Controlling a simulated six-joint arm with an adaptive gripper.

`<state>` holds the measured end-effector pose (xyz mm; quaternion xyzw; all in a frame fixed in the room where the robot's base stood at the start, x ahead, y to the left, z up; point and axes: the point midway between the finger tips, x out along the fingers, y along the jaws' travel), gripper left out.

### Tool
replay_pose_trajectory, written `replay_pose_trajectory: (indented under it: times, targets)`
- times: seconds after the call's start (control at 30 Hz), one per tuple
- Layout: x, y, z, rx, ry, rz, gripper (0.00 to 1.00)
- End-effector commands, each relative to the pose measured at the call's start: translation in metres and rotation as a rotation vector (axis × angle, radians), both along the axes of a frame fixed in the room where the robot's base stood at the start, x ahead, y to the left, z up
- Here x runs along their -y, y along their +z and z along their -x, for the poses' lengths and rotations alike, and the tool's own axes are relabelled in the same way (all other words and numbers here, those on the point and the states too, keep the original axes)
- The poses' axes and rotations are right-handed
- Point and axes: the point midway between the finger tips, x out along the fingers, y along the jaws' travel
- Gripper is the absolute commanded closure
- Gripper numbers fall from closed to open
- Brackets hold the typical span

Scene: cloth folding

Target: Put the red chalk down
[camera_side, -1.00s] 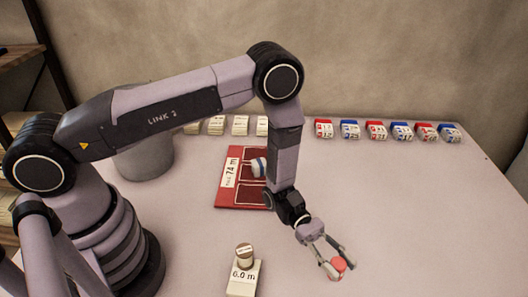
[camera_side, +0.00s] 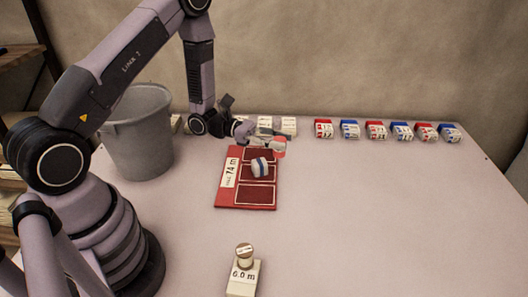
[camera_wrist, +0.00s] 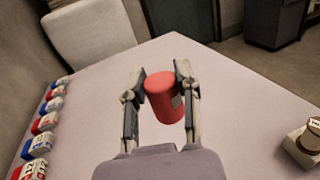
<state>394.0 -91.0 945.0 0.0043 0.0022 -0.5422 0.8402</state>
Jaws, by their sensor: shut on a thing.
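My gripper (camera_side: 268,142) is shut on the red chalk (camera_side: 279,148), near the far right corner of the red mat (camera_side: 226,198). In the wrist view, the chalk (camera_wrist: 164,98) is a short red cylinder between the two fingertips (camera_wrist: 160,80). The side view does not clearly show the height of the chalk above the table. The mat has a "74 m" label and a column of outlined compartments. A white piece with a blue band (camera_side: 260,168) lies in the middle compartment. The near compartment is empty.
A grey bucket (camera_side: 138,135) stands left of the mat. Red and blue labelled blocks (camera_side: 376,131) line the back right, and pale blocks (camera_side: 289,125) stand behind my gripper. A "6.0 m" block (camera_side: 243,278) with a round-topped piece stands in front. The table's right side is clear.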

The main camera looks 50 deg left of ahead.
Motion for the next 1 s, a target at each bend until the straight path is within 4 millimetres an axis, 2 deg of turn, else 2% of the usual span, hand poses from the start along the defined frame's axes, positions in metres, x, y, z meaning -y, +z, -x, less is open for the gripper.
replay_pose_trajectory:
  times: [0.03, 0.1, 0.2, 0.3, 0.37, 0.6, 0.77, 1.0]
  targets:
    - [-0.024, 0.007, -0.009, 0.005, 0.064, -0.001, 1.00]
    - [-0.049, 0.013, -0.016, 0.003, 0.132, 0.002, 1.00]
    - [-0.074, 0.020, -0.023, 0.003, 0.201, 0.005, 1.00]
    - [-0.087, 0.021, -0.028, 0.003, 0.240, 0.007, 1.00]
    - [-0.088, 0.015, -0.036, 0.002, 0.260, 0.008, 1.00]
    - [-0.073, -0.030, -0.080, 0.001, 0.342, 0.011, 1.00]
    - [-0.068, -0.048, -0.107, 0.004, 0.361, 0.010, 1.00]
    - [-0.066, -0.074, -0.166, 0.006, 0.361, 0.010, 1.00]
